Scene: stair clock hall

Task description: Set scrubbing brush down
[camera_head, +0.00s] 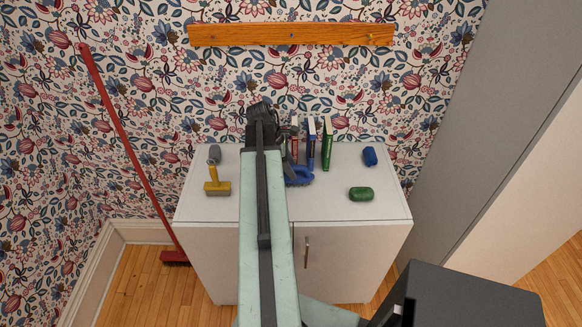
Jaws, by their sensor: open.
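A blue object with a looped handle (299,176), which looks like the scrubbing brush, rests on the white cabinet top (325,207). My arm hides its left part. A yellow-handled brush (217,182) with a wide pale head lies on the cabinet top to the left of my arm. My gripper (263,112) is the dark end of the arm, above the back of the cabinet. It is open; its fingertips are hard to make out, and I see nothing held in it.
Several upright books (311,145) stand at the back, right of my gripper. A green item (361,194), a small blue item (369,156) and a grey item (214,153) sit on the top. A red broom (125,145) leans at left.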

